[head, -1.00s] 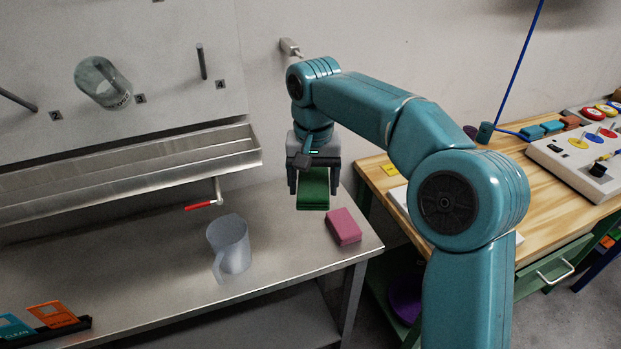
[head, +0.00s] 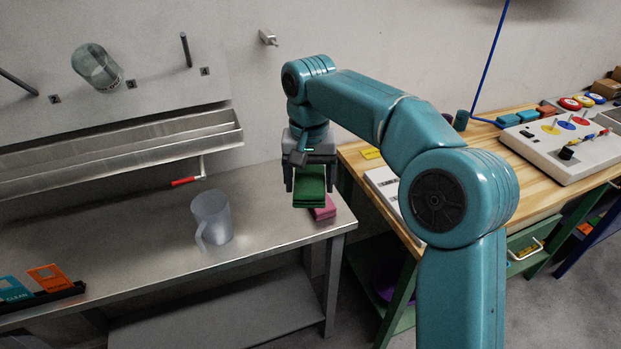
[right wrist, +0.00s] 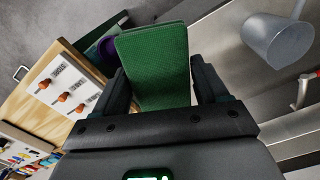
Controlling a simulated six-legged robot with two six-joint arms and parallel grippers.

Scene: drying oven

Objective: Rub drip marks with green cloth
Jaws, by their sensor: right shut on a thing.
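The green cloth (head: 309,186) is a folded, blocky pad. My right gripper (head: 308,180) is shut on it and holds it above the right end of the metal bench (head: 262,225). In the right wrist view the cloth (right wrist: 155,65) sits between the two dark fingers. In the head view a pink block (head: 323,211) lies on the bench behind and below the cloth, partly hidden by it. I cannot make out any drip marks. My left gripper is not in view.
A frosted jug (head: 212,218) stands on the bench left of the cloth. A metal trough (head: 120,140) with a red-handled valve (head: 186,181) runs along the wall. A glass jar (head: 97,68) hangs above. A wooden table (head: 480,158) with a control panel (head: 560,143) stands at right.

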